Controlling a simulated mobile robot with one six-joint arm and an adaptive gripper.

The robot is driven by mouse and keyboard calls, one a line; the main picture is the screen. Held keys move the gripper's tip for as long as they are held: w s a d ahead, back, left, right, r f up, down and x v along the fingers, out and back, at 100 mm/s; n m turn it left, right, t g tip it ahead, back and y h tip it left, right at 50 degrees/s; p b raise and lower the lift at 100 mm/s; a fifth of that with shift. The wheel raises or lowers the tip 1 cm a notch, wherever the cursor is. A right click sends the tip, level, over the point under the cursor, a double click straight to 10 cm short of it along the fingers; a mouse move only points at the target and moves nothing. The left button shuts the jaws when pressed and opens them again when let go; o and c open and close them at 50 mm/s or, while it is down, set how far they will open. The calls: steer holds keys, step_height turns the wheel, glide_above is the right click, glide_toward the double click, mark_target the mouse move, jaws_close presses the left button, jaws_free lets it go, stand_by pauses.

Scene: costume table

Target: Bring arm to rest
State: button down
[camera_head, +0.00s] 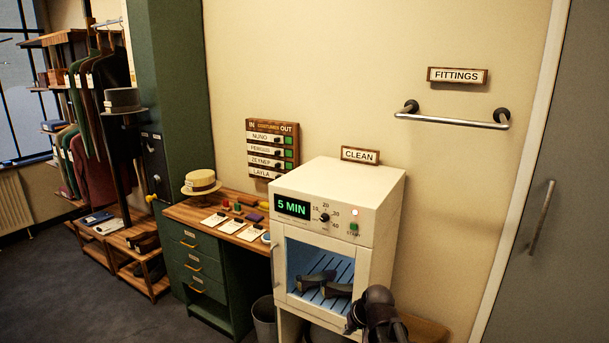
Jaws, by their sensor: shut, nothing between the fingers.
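My gripper (354,323), black, is at the bottom of the view, right of centre, at the end of my dark arm. It is shut and holds nothing that I can see. It is in front of the lower right part of a cream cabinet (385,225). The fingers are small and dark, and part of the arm is cut off by the lower edge. Inside the cabinet's blue-lit chamber, a pair of dark shoes (316,283) rests on a slatted rack.
A green desk (236,287) with a straw hat (201,183), cards and small items stands left. A bin (264,318) is between them. A wall rail (452,119) is upper right. Open floor lies lower left.

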steer(key=s+d+f+g+h, duration=0.1)
steer(key=s+d+g+h, duration=0.2)
steer(key=s, duration=0.8)
steer(key=shift+s+d+f+m+g, duration=0.2)
steer(key=shift+d+f+m+g, duration=0.25)
steer(key=shift+d, duration=0.5)
